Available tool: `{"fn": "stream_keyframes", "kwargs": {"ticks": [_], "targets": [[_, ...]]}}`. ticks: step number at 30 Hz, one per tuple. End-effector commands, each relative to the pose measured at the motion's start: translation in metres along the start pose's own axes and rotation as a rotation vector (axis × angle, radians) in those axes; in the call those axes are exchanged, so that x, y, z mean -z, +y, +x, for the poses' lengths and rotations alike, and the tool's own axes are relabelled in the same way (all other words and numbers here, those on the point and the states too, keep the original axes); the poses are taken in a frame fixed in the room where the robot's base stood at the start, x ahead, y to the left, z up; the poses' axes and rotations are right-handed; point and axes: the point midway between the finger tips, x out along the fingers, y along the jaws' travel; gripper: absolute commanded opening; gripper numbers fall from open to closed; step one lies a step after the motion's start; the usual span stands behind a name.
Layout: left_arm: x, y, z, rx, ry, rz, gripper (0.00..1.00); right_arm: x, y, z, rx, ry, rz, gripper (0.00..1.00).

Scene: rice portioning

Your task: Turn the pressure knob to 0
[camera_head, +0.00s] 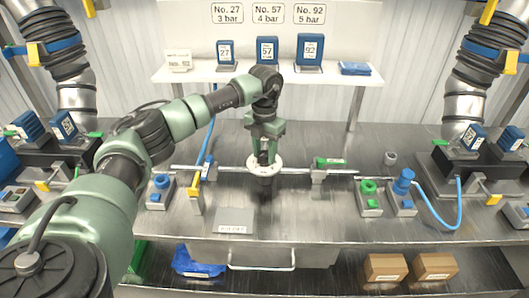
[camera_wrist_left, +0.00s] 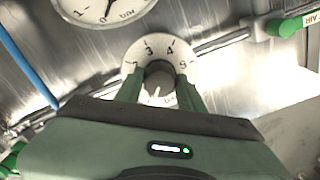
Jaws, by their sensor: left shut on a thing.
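The pressure knob is a dark round knob (camera_wrist_left: 160,74) in the wrist view, set in a white dial ring (camera_wrist_left: 131,57) with the numbers 3, 4 and 5 legible at the top. In the head view the white dial ring (camera_head: 252,161) sits at the middle of the steel bench. My left gripper (camera_head: 264,152) points down over it. In the wrist view its green fingers (camera_wrist_left: 160,90) are shut on the knob from both sides. The lower dial, with any 0 mark, is hidden behind my gripper, and I cannot tell the knob's setting. My right gripper is not in view.
A white gauge (camera_wrist_left: 98,8) is partly visible in the wrist view, near the dial. A green valve handle (camera_head: 328,162) lies right of the knob and a yellow handle (camera_head: 194,186) left of it. Blue canisters (camera_head: 310,49) stand on the shelf behind. The front bench is mostly clear.

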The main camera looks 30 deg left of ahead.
Motion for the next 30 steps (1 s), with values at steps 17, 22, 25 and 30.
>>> {"fn": "stream_keyframes", "kwargs": {"ticks": [17,22,25,30], "targets": [[-0.001,0.001,-0.002,0.0,-0.005,-0.001,0.6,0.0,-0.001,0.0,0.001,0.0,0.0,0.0],[-0.002,0.001,-0.011,0.001,-0.008,-0.001,0.6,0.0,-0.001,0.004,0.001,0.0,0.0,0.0],[-0.002,0.001,-0.027,0.001,-0.009,-0.001,0.6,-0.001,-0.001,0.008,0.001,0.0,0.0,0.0],[-0.002,0.001,-0.056,0.0,-0.009,-0.002,0.6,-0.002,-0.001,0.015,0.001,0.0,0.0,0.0]]}}
